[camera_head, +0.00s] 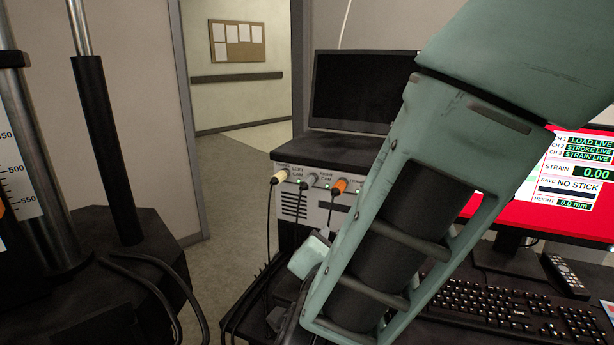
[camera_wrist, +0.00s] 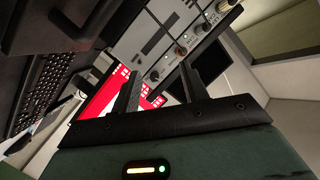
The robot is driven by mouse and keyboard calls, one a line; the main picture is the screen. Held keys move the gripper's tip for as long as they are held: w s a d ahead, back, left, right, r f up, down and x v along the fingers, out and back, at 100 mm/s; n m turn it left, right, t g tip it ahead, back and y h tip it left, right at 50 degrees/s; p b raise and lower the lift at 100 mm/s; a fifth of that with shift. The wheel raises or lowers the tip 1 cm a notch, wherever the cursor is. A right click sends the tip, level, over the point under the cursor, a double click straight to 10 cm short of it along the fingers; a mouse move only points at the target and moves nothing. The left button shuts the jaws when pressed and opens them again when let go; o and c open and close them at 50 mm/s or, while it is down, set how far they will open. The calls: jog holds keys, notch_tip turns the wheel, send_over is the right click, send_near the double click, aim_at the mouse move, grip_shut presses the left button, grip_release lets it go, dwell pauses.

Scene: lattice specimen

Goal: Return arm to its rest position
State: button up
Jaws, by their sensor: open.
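My arm, a pale green link with a dark cylinder inside, crosses the head view from the upper right down to the bottom centre. My gripper (camera_wrist: 162,72) shows in the wrist view, with its two dark fingers apart and nothing seen between them. Beyond the fingers are the control box and the red screen, tilted in that view. The fingers are not clearly visible in the head view. The arm hides part of the desk, the keyboard and the monitor.
A control box (camera_head: 314,205) with plugged cables carries a dark laptop-like screen (camera_head: 361,90). A red monitor (camera_head: 520,205), keyboard (camera_head: 520,309) and remote (camera_head: 566,275) are at the right. A testing machine's black column (camera_head: 106,150) stands left. Open floor (camera_head: 232,215) lies between.

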jog(key=s+a+n+g+y+p, duration=0.3)
jog(key=s+a+n+g+y, duration=0.35)
jog(key=n+y, duration=0.25)
jog(key=s+d+r+n+g+h+p, duration=0.1)
jog(key=s+d+n+g+h+p, duration=0.1)
jog(key=s+d+n+g, duration=0.6)
jog(key=s+d+h, duration=0.1)
jog(key=s+d, duration=0.2)
jog(key=s, duration=0.1)
jog(key=shift+s+r+h, duration=0.2)
jog(key=shift+s+h, duration=0.2)
